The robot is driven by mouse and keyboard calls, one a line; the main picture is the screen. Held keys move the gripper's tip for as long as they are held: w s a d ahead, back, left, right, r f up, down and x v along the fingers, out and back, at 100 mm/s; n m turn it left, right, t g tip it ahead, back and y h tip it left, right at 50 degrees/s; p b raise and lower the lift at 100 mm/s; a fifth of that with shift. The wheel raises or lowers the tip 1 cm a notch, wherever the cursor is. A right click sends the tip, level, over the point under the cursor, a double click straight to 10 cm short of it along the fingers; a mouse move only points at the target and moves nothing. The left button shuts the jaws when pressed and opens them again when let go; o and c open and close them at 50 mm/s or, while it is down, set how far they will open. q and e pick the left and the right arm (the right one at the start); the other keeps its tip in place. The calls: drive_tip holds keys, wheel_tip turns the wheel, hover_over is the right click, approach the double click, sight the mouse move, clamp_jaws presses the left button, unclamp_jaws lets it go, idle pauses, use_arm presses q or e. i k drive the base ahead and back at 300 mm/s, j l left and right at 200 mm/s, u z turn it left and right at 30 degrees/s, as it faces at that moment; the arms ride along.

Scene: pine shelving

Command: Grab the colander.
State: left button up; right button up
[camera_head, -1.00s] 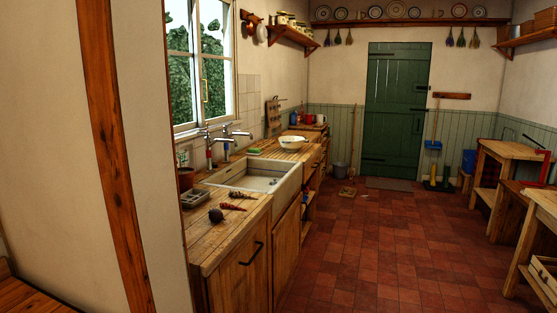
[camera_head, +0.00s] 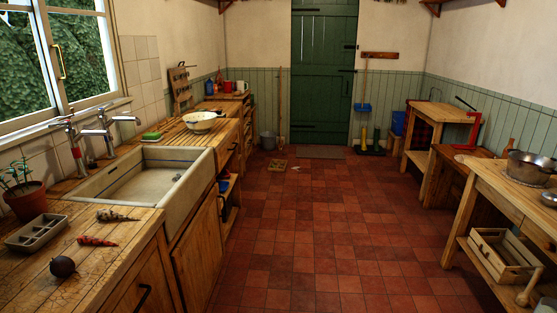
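A metal bowl-shaped vessel (camera_head: 530,168) stands on the wooden table at the right edge. It could be a colander or a pan; I cannot make out holes. A white bowl-like vessel (camera_head: 200,122) with a yellowish inside sits on the wooden drainboard beyond the sink. It could also be a colander, but it is too small to tell. Neither of my grippers shows in this view.
The stone sink (camera_head: 165,185) and wooden counter run along the left, with carrots, a dark round vegetable (camera_head: 63,267) and a plant pot (camera_head: 27,202). Wooden tables line the right; a slatted crate (camera_head: 505,255) sits on a lower shelf.

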sight(201, 123)
drive_tip(key=i+l, duration=0.1)
drive_tip(key=i, duration=1.95)
